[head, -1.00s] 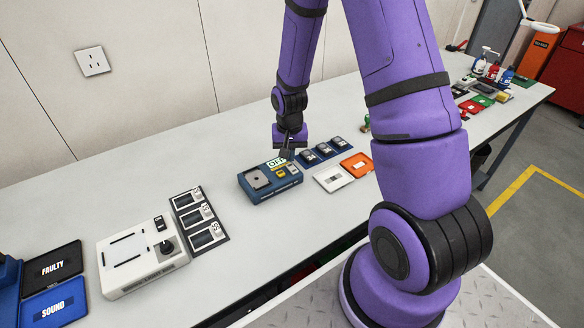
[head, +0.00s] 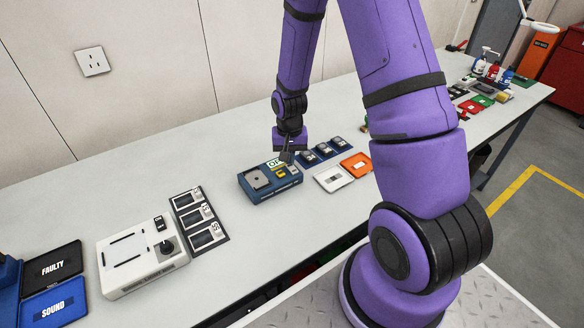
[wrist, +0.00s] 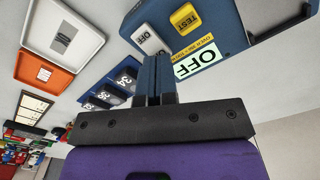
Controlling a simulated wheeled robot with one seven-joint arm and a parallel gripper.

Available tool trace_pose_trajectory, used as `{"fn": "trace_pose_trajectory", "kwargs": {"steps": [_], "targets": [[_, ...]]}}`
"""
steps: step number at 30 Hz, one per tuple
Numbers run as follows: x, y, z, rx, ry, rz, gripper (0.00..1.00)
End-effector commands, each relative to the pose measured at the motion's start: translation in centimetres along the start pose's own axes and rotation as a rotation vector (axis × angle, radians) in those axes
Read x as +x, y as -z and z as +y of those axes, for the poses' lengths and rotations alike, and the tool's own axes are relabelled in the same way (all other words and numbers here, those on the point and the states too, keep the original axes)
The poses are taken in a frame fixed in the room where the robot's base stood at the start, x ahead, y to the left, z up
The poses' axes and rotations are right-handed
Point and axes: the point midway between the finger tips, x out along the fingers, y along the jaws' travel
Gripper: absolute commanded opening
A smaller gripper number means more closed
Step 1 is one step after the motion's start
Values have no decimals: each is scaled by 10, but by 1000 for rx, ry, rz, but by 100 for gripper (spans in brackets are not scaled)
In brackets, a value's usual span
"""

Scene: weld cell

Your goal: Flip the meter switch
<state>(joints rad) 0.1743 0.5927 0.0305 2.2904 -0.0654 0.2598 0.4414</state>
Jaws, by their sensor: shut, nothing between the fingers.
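The blue meter box (head: 262,194) stands on the bench, with a grey plate on its left top. An OFF sign stands at its back, partly covered by my fingers in the head view. In the wrist view the blue box (wrist: 218,15) shows a yellow TEST button (wrist: 185,18), a pale switch marked OFF (wrist: 149,40) and the white OFF sign (wrist: 200,60). My gripper (head: 287,157) is shut and empty, pointing down over the back right of the box. In the wrist view the closed fingers (wrist: 155,68) are close to the pale switch; contact cannot be told.
Several small numbered units (head: 322,150) stand behind and right of the box. A white tray (head: 333,179) and an orange tray (head: 357,165) lie to its right. A white device with a knob (head: 141,262) stands left. The bench behind is bare.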

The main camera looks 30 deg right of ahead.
Motion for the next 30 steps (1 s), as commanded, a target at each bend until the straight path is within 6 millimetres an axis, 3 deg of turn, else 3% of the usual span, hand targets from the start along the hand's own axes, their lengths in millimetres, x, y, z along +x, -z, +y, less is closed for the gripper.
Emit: {"fn": "trace_pose_trajectory", "kwargs": {"steps": [30], "targets": [[13, 0, 0, 0, 0, 0, 0]]}}
